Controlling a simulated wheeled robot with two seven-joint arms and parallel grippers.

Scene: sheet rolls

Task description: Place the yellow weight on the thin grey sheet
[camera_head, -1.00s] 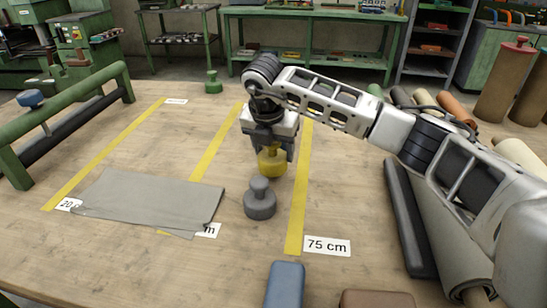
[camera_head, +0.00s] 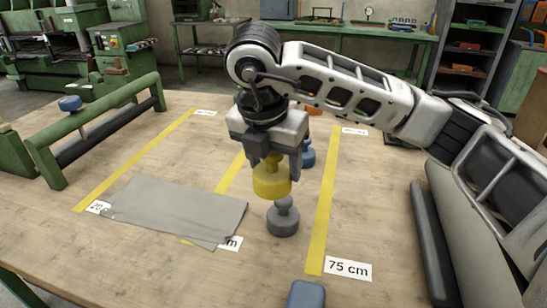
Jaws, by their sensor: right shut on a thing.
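The yellow weight (camera_head: 271,181) is held in my right gripper (camera_head: 274,160), whose fingers are shut on it from above. It hangs above the table, just behind and above a grey weight (camera_head: 283,220) in the picture and partly covering its knob. The thin grey sheet (camera_head: 175,211) lies flat on the table to the left of the weights, across the yellow lines, with a slightly uneven near edge. My left gripper is not in view.
A green frame with a dark bar (camera_head: 95,132) stands at the left. A blue weight (camera_head: 308,153) stands behind my right gripper. A blue block (camera_head: 305,295) is at the near edge. A 75 cm label (camera_head: 348,268) lies right of the grey weight.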

